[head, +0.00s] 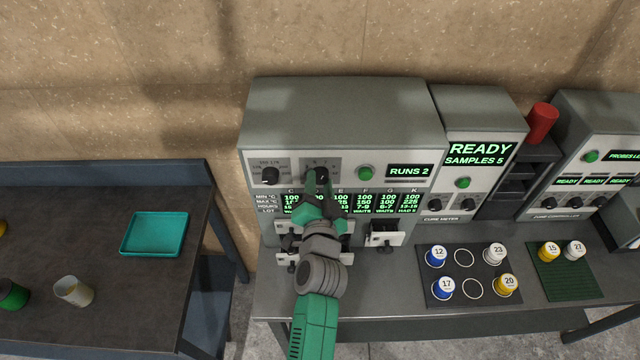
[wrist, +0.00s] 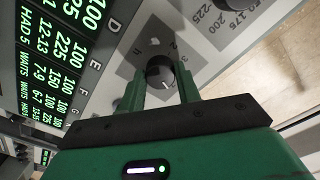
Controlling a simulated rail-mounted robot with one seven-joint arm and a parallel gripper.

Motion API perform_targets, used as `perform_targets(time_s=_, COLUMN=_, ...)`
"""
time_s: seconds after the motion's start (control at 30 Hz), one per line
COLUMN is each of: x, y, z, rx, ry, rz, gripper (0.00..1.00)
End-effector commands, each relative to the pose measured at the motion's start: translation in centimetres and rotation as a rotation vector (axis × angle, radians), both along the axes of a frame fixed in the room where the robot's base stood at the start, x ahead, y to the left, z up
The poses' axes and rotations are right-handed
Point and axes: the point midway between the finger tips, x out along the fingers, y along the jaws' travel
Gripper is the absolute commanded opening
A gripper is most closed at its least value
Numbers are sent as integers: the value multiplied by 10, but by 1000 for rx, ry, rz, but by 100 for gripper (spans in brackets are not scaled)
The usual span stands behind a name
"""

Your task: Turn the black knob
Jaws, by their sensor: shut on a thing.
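The black knob (head: 321,173) is on the upper front panel of the large grey press unit, left of a round green button. It also shows in the wrist view (wrist: 160,70), with a pale mark on its face and small digits around it; which digit the mark points at is hard to tell. My gripper (head: 317,182) reaches up to the panel from below. In the wrist view its two green fingers (wrist: 159,85) stand on either side of the knob and are shut on it. The fingers partly hide the knob's sides.
Another dark knob (head: 268,174) sits left on the same panel, and the green button (head: 365,173) sits right beside a RUNS 2 display (head: 410,171). A green-lettered display strip (head: 385,203) lies below. Numbered cups stand on a dark mat (head: 464,293) at right.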

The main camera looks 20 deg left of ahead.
Motion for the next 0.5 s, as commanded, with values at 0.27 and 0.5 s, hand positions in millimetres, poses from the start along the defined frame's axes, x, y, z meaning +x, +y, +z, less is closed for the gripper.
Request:
perform_targets(time_s=0.27, x=0, y=0, z=2, rx=238, ry=99, rz=0, gripper=10)
perform_targets(time_s=0.5, x=0, y=0, z=2, rx=421, ry=178, rz=0, gripper=10)
